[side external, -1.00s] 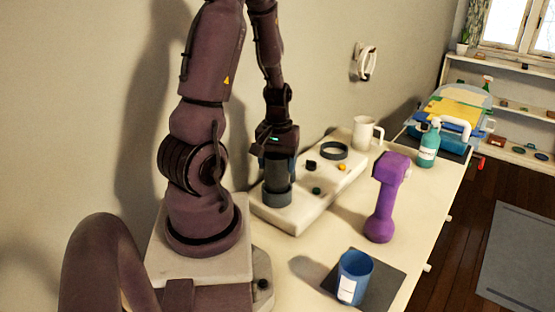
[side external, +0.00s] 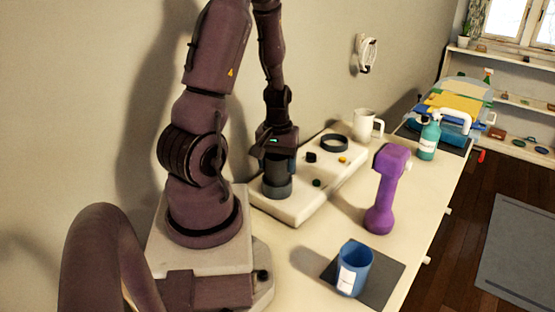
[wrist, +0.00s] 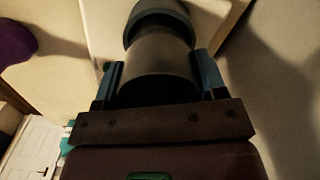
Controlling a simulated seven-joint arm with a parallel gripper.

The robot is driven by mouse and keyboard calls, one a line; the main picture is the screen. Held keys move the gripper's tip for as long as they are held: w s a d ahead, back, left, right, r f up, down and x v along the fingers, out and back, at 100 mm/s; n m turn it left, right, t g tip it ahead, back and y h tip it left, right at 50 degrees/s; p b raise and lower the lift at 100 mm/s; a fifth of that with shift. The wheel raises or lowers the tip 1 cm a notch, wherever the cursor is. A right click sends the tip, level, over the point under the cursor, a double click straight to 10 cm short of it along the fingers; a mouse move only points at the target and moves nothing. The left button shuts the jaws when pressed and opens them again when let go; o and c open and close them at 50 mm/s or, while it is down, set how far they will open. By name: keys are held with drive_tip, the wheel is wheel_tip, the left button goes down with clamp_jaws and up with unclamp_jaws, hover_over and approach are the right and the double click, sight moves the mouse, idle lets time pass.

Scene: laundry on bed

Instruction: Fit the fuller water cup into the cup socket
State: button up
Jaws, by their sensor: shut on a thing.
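My gripper (side external: 278,156) points down, shut around the sides of a dark grey cup (side external: 278,169). The cup is upright, and its lower end is inside a dark ring-shaped socket (side external: 277,190) on the near end of the white board. In the wrist view the cup (wrist: 157,60) sits between the two fingers (wrist: 160,85), with the socket ring (wrist: 155,15) around its far end. How deep it sits is hidden. A blue cup (side external: 354,270) with a white label stands on a dark mat. The water level in either cup cannot be seen.
The white board (side external: 310,205) also carries a second dark ring (side external: 334,142) and small knobs. A purple dumbbell (side external: 386,190) stands upright to its right. A white mug (side external: 366,125) and a teal bottle (side external: 429,138) stand behind. The wall is close on the left.

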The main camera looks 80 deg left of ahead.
drive_tip(key=shift+f, duration=0.7)
drive_tip(key=o, duration=1.1)
drive_tip(key=shift+o, duration=0.2)
wheel_tip(320, 180, up, 13)
drive_tip(key=w+d+r+m+t, duration=0.1)
drive_tip(key=d+r+m, duration=0.3)
drive_tip(key=d, duration=0.4)
drive_tip(key=w+d+r+m+t, duration=0.2)
drive_tip(key=d+r+m, duration=0.2)
drive_tip(key=d, duration=0.3)
drive_tip(key=w+d+r+m+t, duration=0.1)
drive_tip(key=d+r+m, duration=0.3)
drive_tip(key=d, duration=0.4)
drive_tip(key=shift+w+d+r+m+t, duration=0.25)
drive_tip(key=shift+d+r+m+t, duration=0.15)
drive_tip(key=shift+m+t, duration=0.45)
